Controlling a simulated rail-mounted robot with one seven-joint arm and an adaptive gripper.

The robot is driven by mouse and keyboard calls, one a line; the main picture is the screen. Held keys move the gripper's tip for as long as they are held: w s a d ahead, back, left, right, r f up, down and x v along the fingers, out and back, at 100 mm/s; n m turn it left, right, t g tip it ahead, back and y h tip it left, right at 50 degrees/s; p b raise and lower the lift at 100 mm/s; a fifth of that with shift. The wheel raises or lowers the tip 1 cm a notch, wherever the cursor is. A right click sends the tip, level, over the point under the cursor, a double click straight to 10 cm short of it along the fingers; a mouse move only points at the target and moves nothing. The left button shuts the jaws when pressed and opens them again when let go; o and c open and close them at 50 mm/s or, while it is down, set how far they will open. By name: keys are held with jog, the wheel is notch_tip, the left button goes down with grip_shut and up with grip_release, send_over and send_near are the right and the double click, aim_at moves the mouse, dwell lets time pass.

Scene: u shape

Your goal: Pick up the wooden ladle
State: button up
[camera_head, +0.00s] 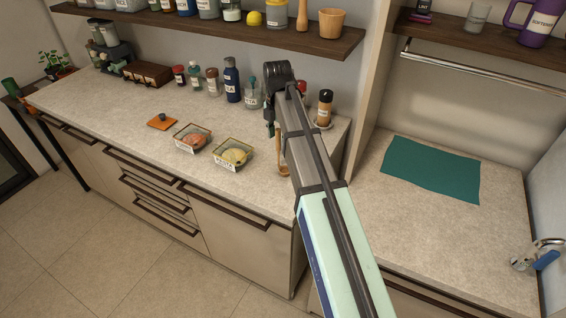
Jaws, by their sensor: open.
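A wooden utensil, which looks like the ladle (282,168), lies on the counter near its front right part, partly hidden behind my arm. My gripper (270,130) hangs from the dark wrist at the arm's far end and looks small and dark here. It is open and appears close to the ladle's back end. I cannot tell whether it touches the ladle.
Two labelled food containers, one with orange food (193,139) and one with yellow food (233,156), stand left of the ladle. Bottles, including a dark blue one (231,82), line the back wall. A loaded shelf (200,29) overhangs the counter. A teal mat (432,169) lies right.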

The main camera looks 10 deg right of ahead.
jog(key=shift+f, duration=0.7)
grip_shut()
jog(key=shift+r, duration=0.1)
